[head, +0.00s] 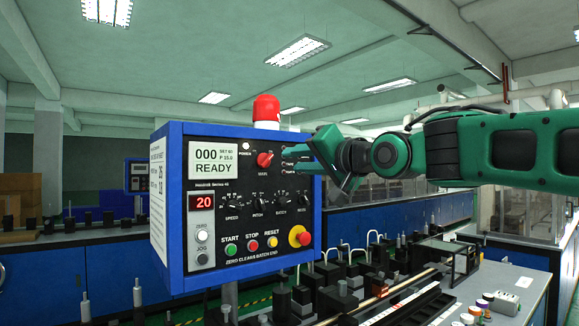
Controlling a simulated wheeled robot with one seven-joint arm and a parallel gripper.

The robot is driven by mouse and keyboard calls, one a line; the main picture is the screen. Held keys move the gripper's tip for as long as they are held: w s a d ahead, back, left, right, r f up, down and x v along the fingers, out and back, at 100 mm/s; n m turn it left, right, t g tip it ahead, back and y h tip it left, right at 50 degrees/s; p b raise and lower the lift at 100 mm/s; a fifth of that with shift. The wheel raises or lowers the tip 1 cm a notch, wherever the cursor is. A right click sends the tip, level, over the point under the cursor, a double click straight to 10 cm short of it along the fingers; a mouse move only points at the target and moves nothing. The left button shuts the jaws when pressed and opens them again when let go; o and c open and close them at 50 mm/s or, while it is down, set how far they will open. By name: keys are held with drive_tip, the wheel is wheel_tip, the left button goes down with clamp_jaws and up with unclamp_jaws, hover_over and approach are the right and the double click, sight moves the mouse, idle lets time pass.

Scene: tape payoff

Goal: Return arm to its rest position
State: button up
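My gripper (312,152) is at the right side of the blue control panel (172,215), level with the red main knob (265,159). My green arm reaches in from the right edge. The fingers are seen from the side and overlap each other, so I cannot tell whether they are open or shut, or whether they touch the panel. The panel's display (208,159) reads "000" and "READY". A smaller red display (202,202) reads "20".
A red beacon (266,109) tops the panel. Below are START, STOP and RESET buttons and a red emergency button (300,237). A machine bench (515,285) with rods and fittings lies below my arm. Blue cabinets (100,270) stand behind. Space above my arm looks clear.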

drive_tip(key=shift+s+d, duration=0.1)
drive_tip(key=shift+s, duration=0.05)
idle(0.3)
drive_tip(key=s+d+f+m+g+h, duration=0.1)
drive_tip(key=s+d+f+g+h, duration=0.3)
drive_tip(key=d+f, duration=0.9)
drive_tip(key=s+d+f+m+g+h, duration=0.1)
drive_tip(key=s+d+f+h, duration=0.3)
drive_tip(key=d+f, duration=0.95)
drive_tip(key=s+d+f+m+g+h, duration=0.1)
drive_tip(key=s+d+f+g, duration=0.25)
drive_tip(key=s+f, duration=0.3)
drive_tip(key=s+d+f+g+h, duration=0.2)
drive_tip(key=s+d+f, duration=0.3)
drive_tip(key=s+f, duration=0.15)
drive_tip(key=s+f+g, duration=0.2)
drive_tip(key=s+f, duration=0.1)
drive_tip(key=s, duration=0.5)
drive_tip(key=s+d+f+m+g+y, duration=0.1)
drive_tip(key=s+f, duration=0.3)
drive_tip(key=s, duration=0.4)
drive_tip(key=shift+s+f+g, duration=0.25)
drive_tip(key=shift+s+g, duration=0.15)
drive_tip(key=shift+g, duration=0.45)
